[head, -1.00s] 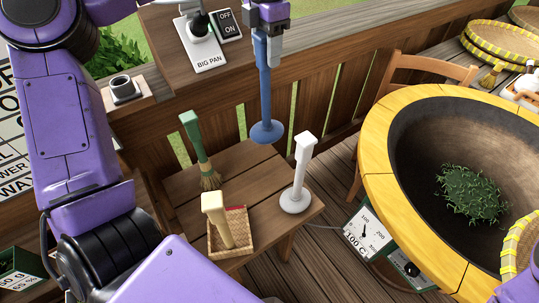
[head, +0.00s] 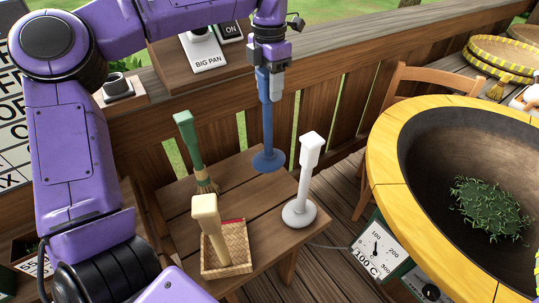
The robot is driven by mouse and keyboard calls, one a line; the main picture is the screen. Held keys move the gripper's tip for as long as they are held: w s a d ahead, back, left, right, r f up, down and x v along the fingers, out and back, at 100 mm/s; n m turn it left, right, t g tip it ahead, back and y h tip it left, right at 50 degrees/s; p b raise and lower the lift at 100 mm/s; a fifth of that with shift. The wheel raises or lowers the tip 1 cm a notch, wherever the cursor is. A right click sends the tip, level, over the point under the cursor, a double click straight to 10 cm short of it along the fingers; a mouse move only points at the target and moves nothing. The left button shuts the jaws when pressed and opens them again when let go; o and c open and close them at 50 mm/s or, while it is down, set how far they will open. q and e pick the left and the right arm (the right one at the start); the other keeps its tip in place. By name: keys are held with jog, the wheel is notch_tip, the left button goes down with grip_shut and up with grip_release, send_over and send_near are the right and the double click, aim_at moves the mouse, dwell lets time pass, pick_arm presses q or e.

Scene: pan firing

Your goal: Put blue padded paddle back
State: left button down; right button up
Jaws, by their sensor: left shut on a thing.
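The blue padded paddle (head: 267,120) hangs upright in my left gripper (head: 270,68), which is shut on the top of its handle. Its round blue base (head: 268,160) is at the back right part of the small wooden table (head: 262,205). I cannot tell whether the base touches the tabletop. A white paddle (head: 305,180) stands upright on the table to the right and nearer. My right gripper is not in view.
A green-handled brush (head: 192,145) and a woven tray (head: 238,250) with a cream-handled tool (head: 210,225) are on the table's left side. The big pan (head: 400,190) with green leaves (head: 485,207) is at the right. A wooden railing (head: 340,65) runs behind.

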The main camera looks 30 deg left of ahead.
aim_at(269, 115)
pick_arm(q)
notch_tip(269, 115, down, 8)
jog(key=shift+r+p, duration=0.15)
jog(key=shift+p, duration=0.4)
jog(key=shift+f, duration=0.25)
jog(key=c, duration=0.5)
grip_release()
jog(key=shift+f, duration=0.1)
jog(key=shift+f+b, duration=0.2)
jog(key=shift+b, duration=0.45)
jog(key=r, duration=0.6)
jog(key=shift+s+b, duration=0.2)
jog(key=shift+b, duration=0.1)
notch_tip(269, 115, up, 5)
jog(key=shift+p, duration=0.3)
